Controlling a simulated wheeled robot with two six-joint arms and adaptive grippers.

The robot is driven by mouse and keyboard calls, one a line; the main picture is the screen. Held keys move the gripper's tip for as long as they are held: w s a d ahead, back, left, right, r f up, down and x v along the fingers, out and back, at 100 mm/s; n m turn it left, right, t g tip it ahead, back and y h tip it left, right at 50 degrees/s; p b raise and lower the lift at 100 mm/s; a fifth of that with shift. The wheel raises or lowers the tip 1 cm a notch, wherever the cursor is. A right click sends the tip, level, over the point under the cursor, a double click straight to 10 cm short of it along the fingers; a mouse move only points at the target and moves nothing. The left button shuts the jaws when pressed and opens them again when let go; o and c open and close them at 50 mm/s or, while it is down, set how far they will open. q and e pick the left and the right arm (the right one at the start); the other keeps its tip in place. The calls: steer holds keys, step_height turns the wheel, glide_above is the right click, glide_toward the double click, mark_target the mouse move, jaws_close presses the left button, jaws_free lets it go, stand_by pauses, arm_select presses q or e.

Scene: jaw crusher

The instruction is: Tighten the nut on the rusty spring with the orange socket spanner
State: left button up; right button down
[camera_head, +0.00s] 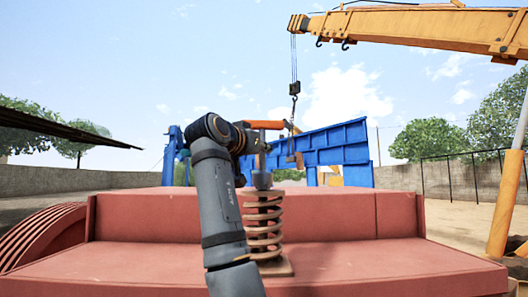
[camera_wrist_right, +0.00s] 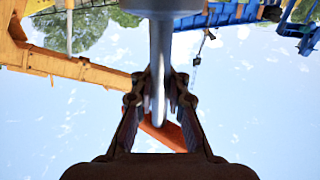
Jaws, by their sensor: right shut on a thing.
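The rusty spring (camera_head: 263,226) stands upright on a plate on top of the red crusher body. The orange socket spanner (camera_head: 265,124) is upright above the spring, its orange handle at the top and its grey socket (camera_head: 262,180) down at the spring's top end. The nut is hidden, so I cannot tell how far the socket sits over it. My right gripper (camera_head: 258,141) is shut on the spanner below the handle. In the right wrist view, the fingers (camera_wrist_right: 160,88) close around the grey shaft (camera_wrist_right: 160,55), with the orange handle (camera_wrist_right: 165,132) behind them. My left gripper is out of view.
The red crusher body (camera_head: 365,262) fills the foreground, with a raised ledge behind the spring. A yellow crane boom (camera_head: 430,27) with a hanging hook (camera_head: 294,88) and a blue steel structure (camera_head: 335,146) stand farther back. Open air surrounds the spanner.

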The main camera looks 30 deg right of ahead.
mark_target(263, 130)
steer(key=shift+s+a+r, duration=0.1)
steer(key=shift+r, duration=0.3)
steer(key=shift+a+r, duration=0.15)
stand_by(0.4)
steer(key=shift+r, duration=0.15)
steer(key=shift+r, duration=1.45)
